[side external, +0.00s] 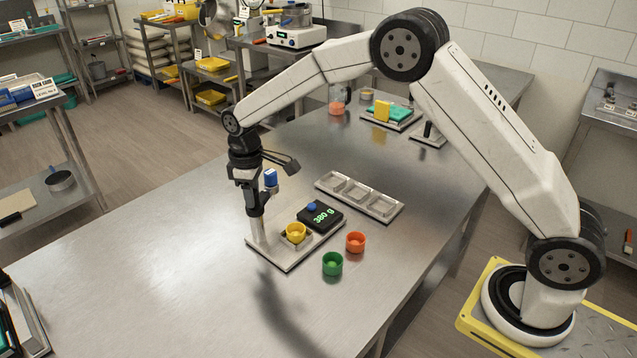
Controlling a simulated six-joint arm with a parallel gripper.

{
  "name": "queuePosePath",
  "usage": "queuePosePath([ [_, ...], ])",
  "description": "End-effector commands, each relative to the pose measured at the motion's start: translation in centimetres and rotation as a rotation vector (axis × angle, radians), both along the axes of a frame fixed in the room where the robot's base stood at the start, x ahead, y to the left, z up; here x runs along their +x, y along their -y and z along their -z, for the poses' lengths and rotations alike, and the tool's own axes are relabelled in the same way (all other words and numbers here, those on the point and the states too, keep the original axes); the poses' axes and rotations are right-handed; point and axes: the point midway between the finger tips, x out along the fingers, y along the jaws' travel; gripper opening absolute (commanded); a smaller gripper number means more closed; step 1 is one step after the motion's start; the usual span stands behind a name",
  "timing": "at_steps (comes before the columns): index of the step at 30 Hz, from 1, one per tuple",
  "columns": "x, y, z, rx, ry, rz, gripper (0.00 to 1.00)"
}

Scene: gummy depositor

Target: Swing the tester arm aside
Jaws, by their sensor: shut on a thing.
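The tester stands on a pale base plate (283,258) on the steel table, with an upright silver post (258,236) at its left corner. A blue block (271,178) shows beside my gripper, above the plate; I take it as part of the tester arm. My gripper (256,210) points down over the post and is shut on the tester arm, whose held part is mostly hidden by the fingers. A yellow cup (296,232) sits on the base plate, right of the post. A black display unit (320,215) on the plate reads 380 g.
A green cup (332,264) and an orange cup (355,242) stand just right of the plate. A metal tray (385,209) with three wells lies behind.

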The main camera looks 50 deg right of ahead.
Motion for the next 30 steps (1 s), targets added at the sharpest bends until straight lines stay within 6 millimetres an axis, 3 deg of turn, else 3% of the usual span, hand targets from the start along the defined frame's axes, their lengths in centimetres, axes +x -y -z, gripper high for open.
queuePosePath([
  [8,0.1,0.0,-0.2,0.000,0.004,-0.002,0.00],
  [9,0.1,0.0,-0.2,0.000,0.004,-0.002,0.50],
  [11,0.1,0.0,-0.2,0.000,0.004,-0.001,0.69],
  [12,0.1,0.0,-0.1,0.000,0.004,-0.001,0.73],
  [23,0.0,0.0,-0.2,0.000,0.002,0.000,0.73],
  [30,0.1,0.0,-2.0,0.000,0.004,0.000,0.73],
])
